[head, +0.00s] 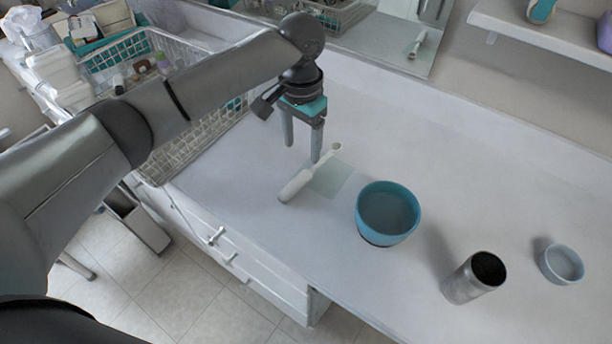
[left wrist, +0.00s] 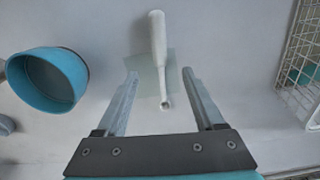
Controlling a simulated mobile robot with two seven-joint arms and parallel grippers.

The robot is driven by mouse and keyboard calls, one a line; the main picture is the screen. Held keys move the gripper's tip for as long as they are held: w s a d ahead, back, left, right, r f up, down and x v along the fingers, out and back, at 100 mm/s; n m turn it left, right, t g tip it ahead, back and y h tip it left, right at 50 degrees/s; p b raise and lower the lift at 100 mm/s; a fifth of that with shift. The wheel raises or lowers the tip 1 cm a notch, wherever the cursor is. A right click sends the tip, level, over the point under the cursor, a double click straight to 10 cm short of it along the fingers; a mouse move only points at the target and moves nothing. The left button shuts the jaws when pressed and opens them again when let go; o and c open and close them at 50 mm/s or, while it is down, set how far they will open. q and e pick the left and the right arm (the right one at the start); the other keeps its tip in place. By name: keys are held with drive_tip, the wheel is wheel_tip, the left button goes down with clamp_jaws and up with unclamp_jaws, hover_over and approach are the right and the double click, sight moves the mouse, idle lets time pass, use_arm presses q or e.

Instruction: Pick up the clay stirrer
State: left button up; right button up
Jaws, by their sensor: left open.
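The clay stirrer (head: 302,181) is a white tool with a thick handle and a thin neck ending in a small ring-like tip. It lies on the white counter, partly over a pale greenish square. My left gripper (head: 302,156) points down above the counter, near the stirrer's thin end. In the left wrist view, the stirrer (left wrist: 158,45) has its thick end away from me. Its thin tip lies between the lines of the open fingers of my left gripper (left wrist: 160,78). The fingers hold nothing. My right gripper is not in view.
A teal bowl (head: 364,225) stands right of the stirrer; it also shows in the left wrist view (left wrist: 60,95). A metal cup (head: 462,287) and a small pale bowl (head: 545,266) stand farther right. A wire basket (head: 214,133) is at left. The back right of the counter is clear.

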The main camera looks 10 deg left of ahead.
sight(303, 175)
use_arm(q)
wheel_tip(303, 175, down, 3)
drive_tip(key=shift+f, duration=0.1)
drive_tip(key=shift+f+b, duration=0.35)
drive_tip(key=shift+f, duration=0.5)
wheel_tip(303, 175, down, 4)
drive_tip(key=shift+w+f+b, duration=0.1)
drive_tip(key=shift+f+b, duration=0.1)
drive_tip(key=shift+b, duration=0.65)
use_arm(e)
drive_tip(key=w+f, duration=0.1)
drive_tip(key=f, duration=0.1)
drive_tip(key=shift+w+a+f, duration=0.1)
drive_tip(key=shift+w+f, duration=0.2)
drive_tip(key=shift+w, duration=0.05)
use_arm(q)
clamp_jaws()
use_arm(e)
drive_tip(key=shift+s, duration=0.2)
